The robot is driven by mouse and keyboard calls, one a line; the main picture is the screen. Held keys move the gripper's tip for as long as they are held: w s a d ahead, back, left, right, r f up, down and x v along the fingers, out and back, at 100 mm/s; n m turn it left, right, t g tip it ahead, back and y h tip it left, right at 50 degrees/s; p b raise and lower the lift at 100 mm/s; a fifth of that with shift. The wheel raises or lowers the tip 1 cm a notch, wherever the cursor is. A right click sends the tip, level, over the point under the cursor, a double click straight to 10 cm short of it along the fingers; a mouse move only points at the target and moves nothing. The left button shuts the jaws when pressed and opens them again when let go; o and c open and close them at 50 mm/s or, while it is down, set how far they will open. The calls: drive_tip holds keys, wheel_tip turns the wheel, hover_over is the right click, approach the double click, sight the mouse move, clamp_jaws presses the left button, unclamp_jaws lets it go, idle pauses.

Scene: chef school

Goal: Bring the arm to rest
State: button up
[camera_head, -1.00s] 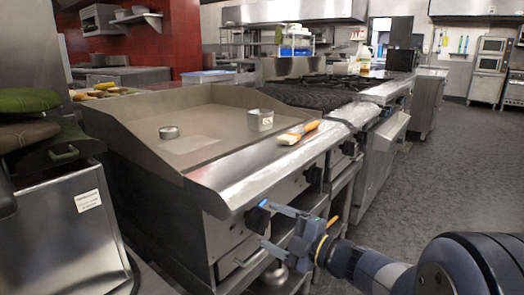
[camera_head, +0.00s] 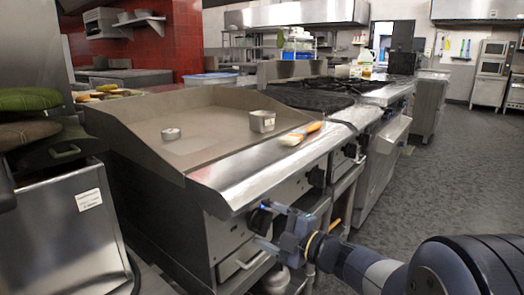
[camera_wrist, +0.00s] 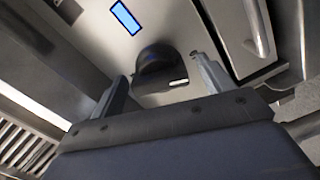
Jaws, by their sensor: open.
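My gripper (camera_head: 262,226) is in front of the griddle's front panel, with its two fingers apart around or just in front of a black knob (camera_head: 259,219). In the wrist view, the black knob (camera_wrist: 156,70) shows between the two open fingers of my gripper (camera_wrist: 160,82), with a lit blue rectangle (camera_wrist: 125,17) on the panel beside it. I cannot tell whether the fingers touch the knob. My arm reaches in from the lower right of the head view.
The griddle (camera_head: 150,124) carries a small round metal piece (camera_head: 171,134), a metal container (camera_head: 262,121) and an orange-handled brush (camera_head: 300,134). A burner range (camera_head: 318,92) stands beyond. A steel cabinet (camera_head: 70,235) is at left. Open floor (camera_head: 450,160) lies to the right.

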drive_tip(key=p+v, duration=0.3)
drive_tip(key=v, duration=0.6)
drive_tip(key=shift+m, duration=0.4)
drive_tip(key=b+x, duration=0.1)
drive_tip(key=x, duration=0.6)
drive_tip(key=b+x, duration=0.1)
drive_tip(key=x, duration=0.2)
drive_tip(key=shift+w+a+r+b, duration=0.15)
drive_tip(key=shift+a+r+b, duration=0.1)
drive_tip(key=shift+b, duration=0.05)
drive_tip(key=m+p, duration=0.3)
drive_tip(key=shift+d+m+p, duration=0.1)
drive_tip(key=shift+m+p, duration=0.2)
drive_tip(key=shift+m, duration=0.1)
drive_tip(key=m+p, duration=0.4)
drive_tip(key=shift+m, duration=0.4)
drive_tip(key=shift+f+v, duration=0.2)
drive_tip(key=shift+v, duration=1.55)
